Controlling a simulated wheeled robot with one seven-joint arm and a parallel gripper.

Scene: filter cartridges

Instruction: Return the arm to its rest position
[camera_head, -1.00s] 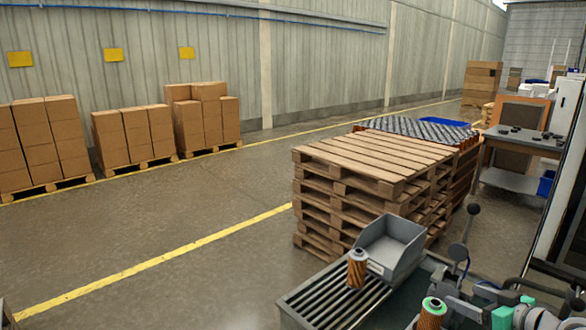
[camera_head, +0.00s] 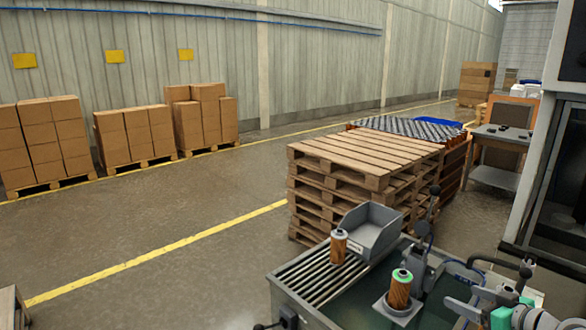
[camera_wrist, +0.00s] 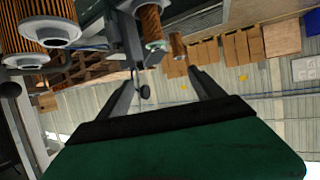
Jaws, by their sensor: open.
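My gripper (camera_wrist: 160,76) shows in the wrist view with its two dark fingers spread apart and nothing between them. An orange pleated cartridge with a green top (camera_head: 399,290) stands upright in a grey holder (camera_head: 398,310) on the bench. A second orange cartridge (camera_head: 338,246) stands on the slatted rack beside the grey bin. In the wrist view, the green-ringed cartridge (camera_wrist: 151,24) and another cartridge (camera_wrist: 177,47) appear beyond the fingers. Larger pleated filters with white ends (camera_wrist: 46,34) hang at upper left. In the head view my arm shows at lower right; its fingers cannot be made out.
The grey bin (camera_head: 371,230) sits on the slatted rack (camera_head: 318,276). A dark lever (camera_head: 423,228) rises beside the holder. Stacked pallets (camera_head: 365,165) stand behind the bench. A tall machine (camera_head: 565,170) bounds the right side. Open floor lies to the left.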

